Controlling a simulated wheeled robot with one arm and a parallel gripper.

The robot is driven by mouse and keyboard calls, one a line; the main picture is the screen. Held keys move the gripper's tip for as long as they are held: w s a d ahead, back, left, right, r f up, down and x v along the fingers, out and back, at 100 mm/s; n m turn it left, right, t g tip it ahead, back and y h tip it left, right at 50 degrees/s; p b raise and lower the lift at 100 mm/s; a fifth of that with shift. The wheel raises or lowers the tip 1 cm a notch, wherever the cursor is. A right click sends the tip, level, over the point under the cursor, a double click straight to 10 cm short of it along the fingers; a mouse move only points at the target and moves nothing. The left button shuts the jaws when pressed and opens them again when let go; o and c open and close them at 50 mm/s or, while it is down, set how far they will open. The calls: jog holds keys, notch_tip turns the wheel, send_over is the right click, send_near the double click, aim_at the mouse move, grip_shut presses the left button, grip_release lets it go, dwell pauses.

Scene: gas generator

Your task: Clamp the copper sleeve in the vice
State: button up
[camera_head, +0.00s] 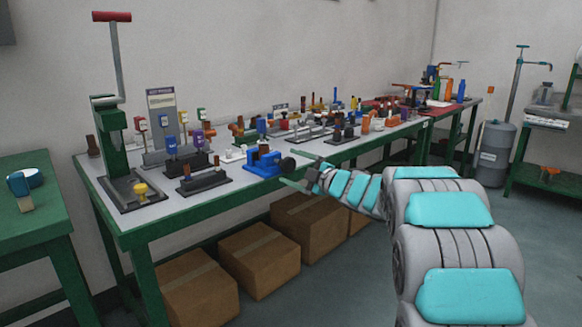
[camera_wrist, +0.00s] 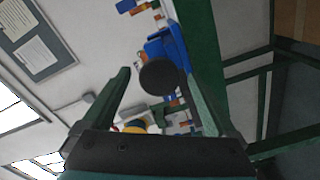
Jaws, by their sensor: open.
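The blue vice (camera_head: 262,163) stands at the front edge of the long green-framed bench. A dark round knob (camera_head: 288,164) faces out from it toward my gripper. My gripper (camera_head: 287,167) is open, its two fingers on either side of the knob in the picture; contact cannot be told. In the wrist view, the knob (camera_wrist: 159,77) lies between the fingers, with the blue vice (camera_wrist: 176,45) behind it. Several brown, copper-like cylinders stand on the bench, one on a dark block (camera_head: 187,171) left of the vice. I cannot tell which is the copper sleeve.
The bench top (camera_head: 112,186) is crowded with small fixtures. A green press (camera_head: 112,140) stands at its left end. Cardboard boxes (camera_head: 258,258) lie beneath the bench. Another green table (camera_head: 30,222) is at the left. The floor in front of the bench is open.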

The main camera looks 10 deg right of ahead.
jog(key=shift+f+b, duration=0.1)
jog(key=shift+b, duration=0.25)
jog(key=n+b, duration=0.2)
jog(key=b, duration=0.1)
jog(key=n+b, duration=0.3)
jog(key=b, duration=0.1)
dwell(0.4)
jog(key=shift+b, duration=0.4)
jog(key=shift+n, duration=0.3)
jog(key=c, duration=1.4)
jog(key=shift+m+p, duration=2.2)
jog(key=shift+p, duration=1.65)
